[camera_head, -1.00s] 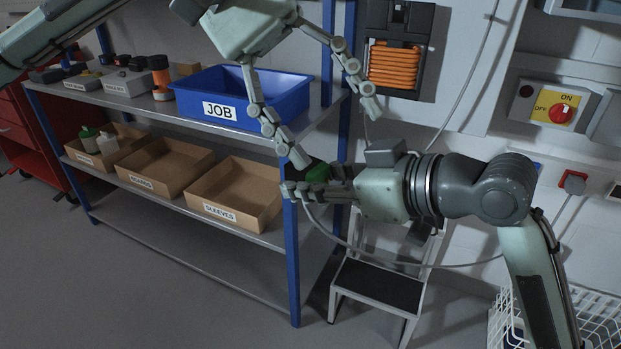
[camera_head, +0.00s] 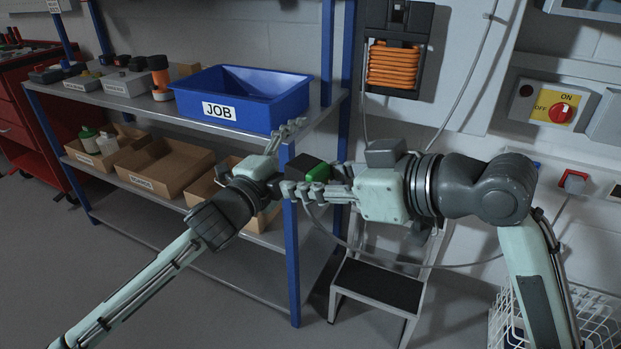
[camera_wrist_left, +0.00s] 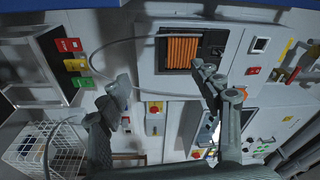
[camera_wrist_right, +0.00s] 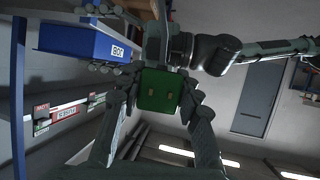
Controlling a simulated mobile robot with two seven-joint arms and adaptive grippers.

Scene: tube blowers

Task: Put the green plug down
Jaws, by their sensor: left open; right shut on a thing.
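The green plug (camera_head: 317,173), with a dark back part, is in my right gripper (camera_head: 296,190), beside the shelf's front right post. In the right wrist view the green plug (camera_wrist_right: 158,90) shows its face with two small pale marks, clasped between the fingers. My left gripper (camera_head: 290,133) is open and empty, just left of and above the plug, in front of the shelf. In the left wrist view its fingers (camera_wrist_left: 165,88) are spread apart with nothing between them. A grey cable (camera_head: 400,263) hangs below my right gripper and loops right; its join to the plug is hidden.
The blue JOB bin (camera_head: 240,98) stands on the upper shelf, with cardboard trays (camera_head: 165,168) below. A step stool (camera_head: 380,285) stands under my right gripper. An orange cord coil (camera_head: 393,66), a red socket (camera_head: 573,181) and an ON/OFF switch (camera_head: 560,112) are on the wall.

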